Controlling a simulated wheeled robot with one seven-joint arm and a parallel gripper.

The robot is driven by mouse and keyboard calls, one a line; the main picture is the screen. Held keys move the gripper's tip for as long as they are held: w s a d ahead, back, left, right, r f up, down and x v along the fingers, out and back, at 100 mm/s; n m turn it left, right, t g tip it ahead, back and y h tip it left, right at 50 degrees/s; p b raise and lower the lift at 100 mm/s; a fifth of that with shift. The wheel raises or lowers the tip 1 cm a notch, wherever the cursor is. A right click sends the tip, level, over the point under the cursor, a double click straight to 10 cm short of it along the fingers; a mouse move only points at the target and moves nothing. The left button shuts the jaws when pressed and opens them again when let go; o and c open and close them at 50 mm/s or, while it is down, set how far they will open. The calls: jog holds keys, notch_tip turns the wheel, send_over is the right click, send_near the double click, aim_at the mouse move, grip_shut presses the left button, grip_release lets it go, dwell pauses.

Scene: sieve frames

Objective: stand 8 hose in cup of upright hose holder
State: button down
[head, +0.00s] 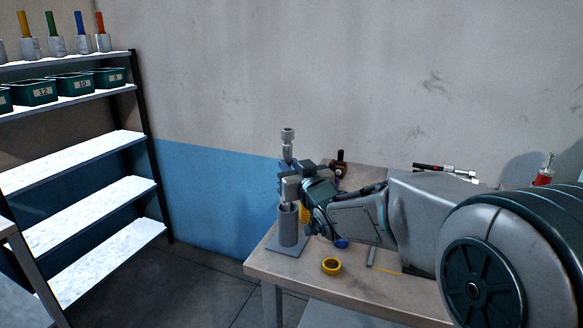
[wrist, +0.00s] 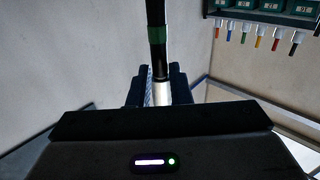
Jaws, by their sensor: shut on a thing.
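The hose (head: 288,136) has a silver end fitting and stands about upright in my gripper (head: 293,184). In the wrist view the hose (wrist: 156,45) is black with a green band and a silver sleeve between the dark fingers (wrist: 157,88). My gripper is shut on it. The upright hose holder is a grey cylindrical cup (head: 289,228) on a flat base plate (head: 288,246) near the table's left corner. The hose's lower end is at the cup mouth. Whether it is inside is hard to tell, as the gripper partly covers it.
A yellow tape roll (head: 331,266) lies on the table (head: 300,278) right of the holder. Behind my arm are a black-and-red tool (head: 445,170) and a red bottle (head: 543,179). A shelf (head: 75,180) at left carries numbered bins (head: 74,84) and coloured hoses in cups.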

jog(key=c, duration=1.3)
grip_release()
jog(key=shift+r, duration=0.1)
jog(key=shift+o, duration=0.2)
jog(key=b+v, duration=0.1)
jog(key=v, duration=1.2)
jog(key=shift+s+d, duration=0.2)
jog(key=shift+s, duration=0.15)
